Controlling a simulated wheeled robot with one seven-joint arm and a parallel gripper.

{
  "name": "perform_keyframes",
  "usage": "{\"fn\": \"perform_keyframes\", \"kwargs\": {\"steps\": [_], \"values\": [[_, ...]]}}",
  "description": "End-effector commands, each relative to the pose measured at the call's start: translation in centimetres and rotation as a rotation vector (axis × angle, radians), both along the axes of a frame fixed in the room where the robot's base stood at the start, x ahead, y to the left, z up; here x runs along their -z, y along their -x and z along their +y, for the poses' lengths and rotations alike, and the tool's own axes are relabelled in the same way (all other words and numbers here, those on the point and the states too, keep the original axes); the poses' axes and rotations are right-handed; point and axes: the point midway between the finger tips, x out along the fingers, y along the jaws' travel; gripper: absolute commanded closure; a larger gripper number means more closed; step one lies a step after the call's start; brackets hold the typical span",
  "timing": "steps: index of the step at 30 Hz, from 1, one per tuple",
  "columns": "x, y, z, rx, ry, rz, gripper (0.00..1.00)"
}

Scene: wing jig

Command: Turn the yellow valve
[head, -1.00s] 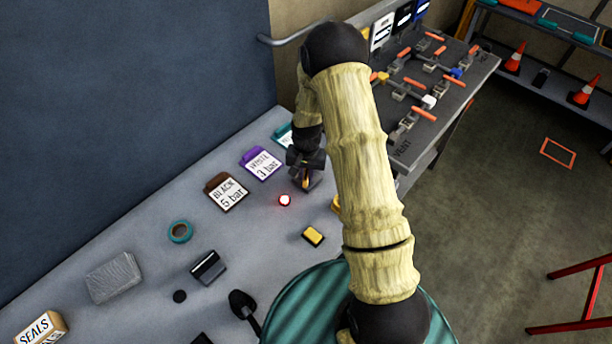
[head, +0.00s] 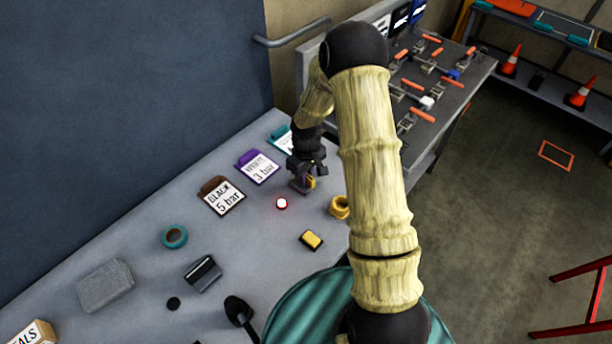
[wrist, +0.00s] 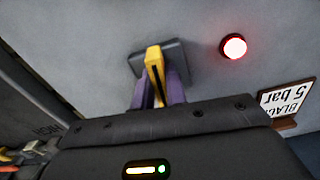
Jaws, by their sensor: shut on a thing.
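The yellow valve handle (wrist: 154,70) is a flat yellow lever in front of a dark grey square base on the grey surface in the wrist view. My gripper (wrist: 157,90) has a purple finger on either side of the handle and is shut on it. The fingers hide part of the handle. In the head view my gripper (head: 302,186) points down at the bench, with a little of the yellow handle (head: 311,183) showing beside it. The valve's base is mostly hidden there.
A lit red lamp (head: 281,203) is close by on the bench. Labels reading "BLACK 5 bar" (head: 223,197) and "WHITE 3 bar" (head: 258,168) stand to the left. A clamp board (head: 440,90) is at right.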

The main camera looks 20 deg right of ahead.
Motion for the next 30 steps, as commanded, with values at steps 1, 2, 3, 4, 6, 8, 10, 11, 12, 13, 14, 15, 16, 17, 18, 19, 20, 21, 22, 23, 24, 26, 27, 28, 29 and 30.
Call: {"fn": "perform_keyframes", "kwargs": {"steps": [1,2,3,4,6,8,10,11,12,13,14,15,16,17,18,19,20,21,22,23,24,26,27,28,29,30], "values": [[-0.17,-0.23,-0.06,-0.026,0.0,-0.007,1.0],[-0.17,-0.24,-0.07,-0.04,0.0,-0.007,1.0],[-0.17,-0.25,-0.07,-0.058,0.0,-0.007,1.0],[-0.18,-0.26,-0.07,-0.069,0.0,-0.007,1.0],[-0.18,-0.27,-0.06,-0.092,0.0,-0.007,1.0],[-0.19,-0.28,-0.07,-0.106,0.0,-0.007,1.0],[-0.2,-0.29,-0.06,-0.116,0.0,-0.007,1.0],[-0.2,-0.29,-0.06,-0.119,0.0,-0.007,1.0],[-0.2,-0.31,-0.07,-0.122,0.0,-0.007,1.0],[-0.2,-0.31,-0.07,-0.124,0.0,-0.007,1.0],[-0.2,-0.31,-0.07,-0.125,0.001,-0.007,1.0],[-0.21,-0.31,-0.07,-0.125,0.001,-0.007,1.0],[-0.21,-0.31,-0.06,-0.125,0.001,-0.007,1.0],[-0.21,-0.31,-0.06,-0.125,0.0,-0.008,1.0],[-0.21,-0.31,-0.06,-0.125,0.0,-0.008,1.0],[-0.21,-0.31,-0.06,-0.125,0.0,-0.008,1.0],[-0.21,-0.31,-0.06,-0.125,0.0,-0.008,1.0],[-0.21,-0.32,-0.07,-0.125,0.0,-0.008,1.0],[-0.21,-0.32,-0.07,-0.125,0.0,-0.008,1.0],[-0.21,-0.32,-0.07,-0.125,0.0,-0.008,0.82],[-0.2,-0.31,-0.07,-0.125,0.001,-0.007,0.75],[-0.17,-0.27,-0.07,-0.124,0.0,-0.006,0.65],[-0.15,-0.24,-0.08,-0.124,0.0,-0.006,0.65],[-0.14,-0.23,-0.07,-0.123,0.0,-0.004,0.65],[-0.12,-0.21,-0.08,-0.123,0.0,-0.004,0.65],[-0.11,-0.19,-0.08,-0.123,0.0,-0.004,0.65]]}}
